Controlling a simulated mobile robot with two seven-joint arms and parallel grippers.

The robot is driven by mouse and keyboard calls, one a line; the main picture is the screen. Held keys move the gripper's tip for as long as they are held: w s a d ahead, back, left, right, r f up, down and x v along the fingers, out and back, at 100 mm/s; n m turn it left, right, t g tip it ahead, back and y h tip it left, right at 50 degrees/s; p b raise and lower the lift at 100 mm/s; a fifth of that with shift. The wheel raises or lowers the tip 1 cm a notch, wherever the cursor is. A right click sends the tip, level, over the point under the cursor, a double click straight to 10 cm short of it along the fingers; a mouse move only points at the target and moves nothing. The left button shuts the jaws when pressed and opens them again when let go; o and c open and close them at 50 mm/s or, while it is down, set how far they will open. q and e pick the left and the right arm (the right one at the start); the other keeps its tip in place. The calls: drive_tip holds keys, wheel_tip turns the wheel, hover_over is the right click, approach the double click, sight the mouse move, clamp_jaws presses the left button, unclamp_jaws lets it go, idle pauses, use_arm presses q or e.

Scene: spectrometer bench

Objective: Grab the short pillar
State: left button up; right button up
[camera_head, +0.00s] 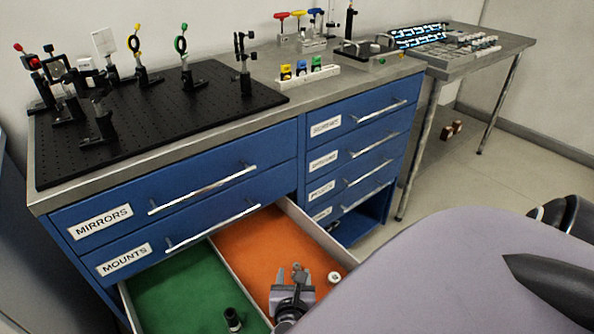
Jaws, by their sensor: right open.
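An open drawer (208,232) has a green-floored compartment on the left and an orange-floored one on the right. A short dark post (233,319) stands in the green compartment near the bottom edge of the view; it may be the short pillar. A small pale round piece (334,277) sits in the orange compartment. My right gripper (293,274) is open over the orange compartment, left of the pale piece and right of the dark post. Whether anything lies between its fingers is unclear. My left gripper is not in view.
Above the drawer, a black breadboard (215,98) on the blue cabinet carries several optic mounts and posts. The open drawer's walls and the closed drawers' handles (205,190) stand near my arm. A side table (490,45) stands at the back right.

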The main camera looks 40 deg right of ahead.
sight(296, 266)
drive_tip(key=shift+w+d+f+b, duration=0.2)
drive_tip(key=shift+f, duration=0.25)
drive_tip(key=shift+w+d+f+b, duration=0.15)
drive_tip(key=shift+f, duration=0.25)
drive_tip(key=shift+w+d+f, duration=0.25)
drive_tip(key=shift+w+d, duration=0.2)
drive_tip(key=shift+d, duration=0.1)
drive_tip(key=b+x, duration=0.1)
drive_tip(key=x, duration=0.4)
drive_tip(key=shift+d+b, duration=0.3)
drive_tip(key=shift+d, duration=0.1)
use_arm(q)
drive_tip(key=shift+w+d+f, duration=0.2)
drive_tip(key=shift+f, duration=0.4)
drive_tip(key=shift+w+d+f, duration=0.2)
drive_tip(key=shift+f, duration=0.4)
use_arm(e)
drive_tip(key=shift+w, duration=0.1)
clamp_jaws()
